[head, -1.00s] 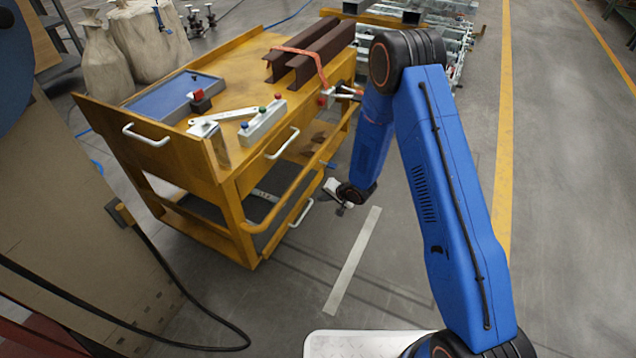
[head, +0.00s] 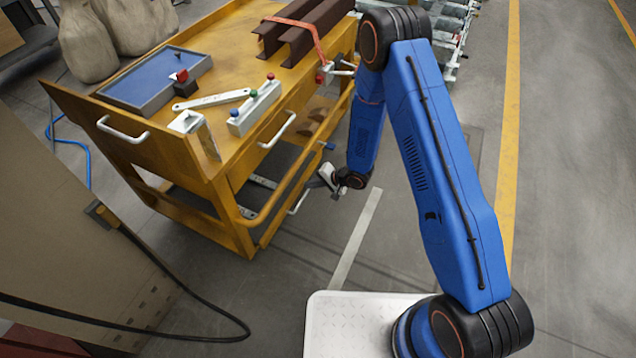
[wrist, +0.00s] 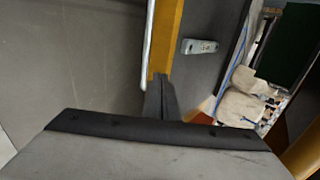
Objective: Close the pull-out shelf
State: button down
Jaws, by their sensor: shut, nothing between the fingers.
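The pull-out shelf is low in the yellow cart (head: 200,165). In the wrist view it shows as a dark surface (wrist: 203,72) with a yellow front edge (wrist: 168,40) and a pale bar handle (wrist: 149,45) along it. In the head view its white handle (head: 298,204) stands out at the cart's lower right side, partly behind my gripper (head: 328,182). My gripper is shut and empty, close to the shelf front. In the wrist view the dark fingers (wrist: 160,98) point at the yellow edge; I cannot tell whether they touch it.
A small grey device (wrist: 199,46) lies on the shelf. A white drawer handle (head: 279,130) and a curved yellow rail (head: 280,195) are on the same side of the cart.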

jog(key=shift+x, duration=1.2)
jog(key=a, duration=0.1)
jog(key=w+a, duration=0.1)
jog(key=a, duration=0.2)
jog(key=shift+w+a, duration=0.2)
jog(key=shift+w, duration=0.15)
jog(key=shift+w+a, duration=0.1)
jog(key=shift+w, duration=0.05)
jog(key=shift+r, duration=0.1)
